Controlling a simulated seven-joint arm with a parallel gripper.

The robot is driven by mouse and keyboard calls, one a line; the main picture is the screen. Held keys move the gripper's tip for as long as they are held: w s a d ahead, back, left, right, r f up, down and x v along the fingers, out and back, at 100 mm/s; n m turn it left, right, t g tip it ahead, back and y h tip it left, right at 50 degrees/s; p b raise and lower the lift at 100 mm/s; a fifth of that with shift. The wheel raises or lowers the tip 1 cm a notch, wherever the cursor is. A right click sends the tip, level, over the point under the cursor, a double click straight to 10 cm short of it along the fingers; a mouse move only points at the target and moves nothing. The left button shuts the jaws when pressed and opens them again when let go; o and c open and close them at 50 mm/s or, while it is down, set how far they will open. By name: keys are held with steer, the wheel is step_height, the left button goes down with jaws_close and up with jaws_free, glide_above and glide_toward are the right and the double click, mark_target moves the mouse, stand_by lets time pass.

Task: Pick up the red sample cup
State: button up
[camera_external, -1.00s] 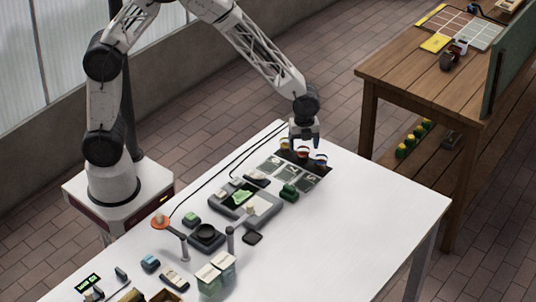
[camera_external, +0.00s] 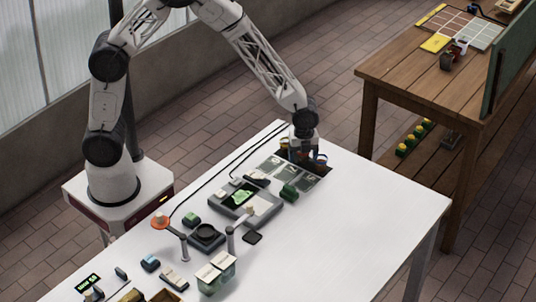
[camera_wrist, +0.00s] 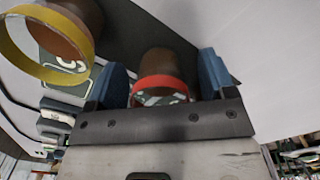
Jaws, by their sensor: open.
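The red sample cup (camera_wrist: 163,63) is brown with a red rim. In the wrist view it stands between the two blue fingers of my gripper (camera_wrist: 164,78). The fingers are open, one on each side of the cup, with a visible gap at least on the right. In the external view my gripper (camera_external: 303,153) is low over the dark strip at the far end of the white table, and it mostly hides the red cup.
A yellow-rimmed cup (camera_wrist: 48,40) is close to the left finger; it also shows in the external view (camera_external: 284,144). A blue-rimmed cup (camera_external: 321,160) stands just right of my gripper. A grey device (camera_external: 245,203) lies nearer. The white table's right side (camera_external: 385,205) is clear.

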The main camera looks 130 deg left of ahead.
steer(key=c, duration=1)
steer(key=shift+r, duration=0.1)
steer(key=shift+r, duration=0.8)
step_height(320, 180, up, 2)
steer(key=shift+s, duration=0.1)
steer(key=s+d, duration=0.3)
steer(key=s, duration=0.1)
steer(key=s+d, duration=0.3)
steer(key=s, duration=0.1)
steer(key=s+d+r, duration=0.1)
steer(key=s+d, duration=0.3)
steer(key=shift+s+d+r, duration=0.1)
